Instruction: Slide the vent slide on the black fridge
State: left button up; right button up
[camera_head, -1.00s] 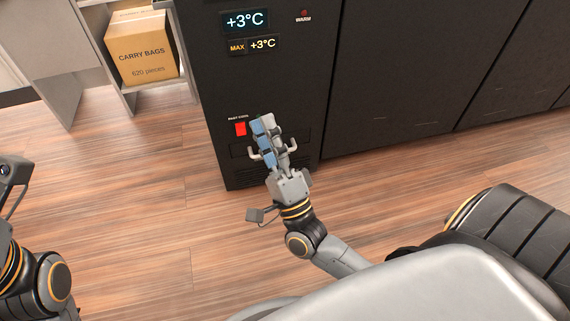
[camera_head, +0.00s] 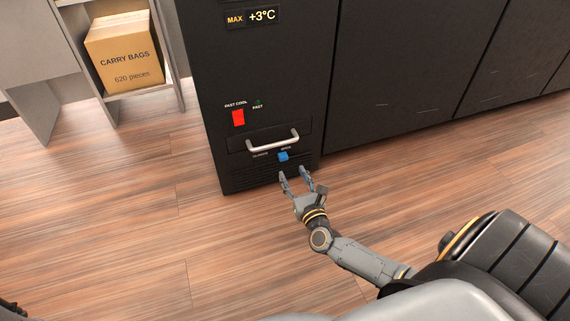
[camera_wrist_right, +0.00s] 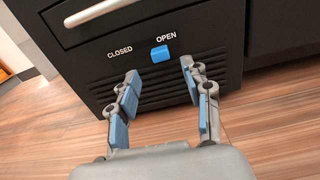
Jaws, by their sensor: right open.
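The black fridge (camera_head: 262,90) stands upright at the centre of the head view. Its vent slide is a small blue knob (camera_head: 283,156) low on the front, below a silver handle. In the right wrist view the blue knob (camera_wrist_right: 160,54) sits under the word OPEN, right of the word CLOSED, above the vent slots. My right gripper (camera_head: 292,174) is open and empty, just below and in front of the knob. Its fingertips (camera_wrist_right: 160,68) point at the fridge, either side of the knob's position, with no contact visible. My left gripper is out of view.
The silver handle (camera_head: 273,141) sticks out just above the knob. A red FAST COOL switch (camera_head: 238,118) is higher up. Black cabinets (camera_head: 420,70) adjoin on the right. A carton (camera_head: 125,52) sits on a shelf at left. The wooden floor (camera_head: 120,220) in front is clear.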

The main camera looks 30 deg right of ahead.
aim_at(284, 158)
jog(key=b+x, duration=0.2)
jog(key=x, duration=0.5)
jog(key=shift+w, duration=0.3)
grip_shut()
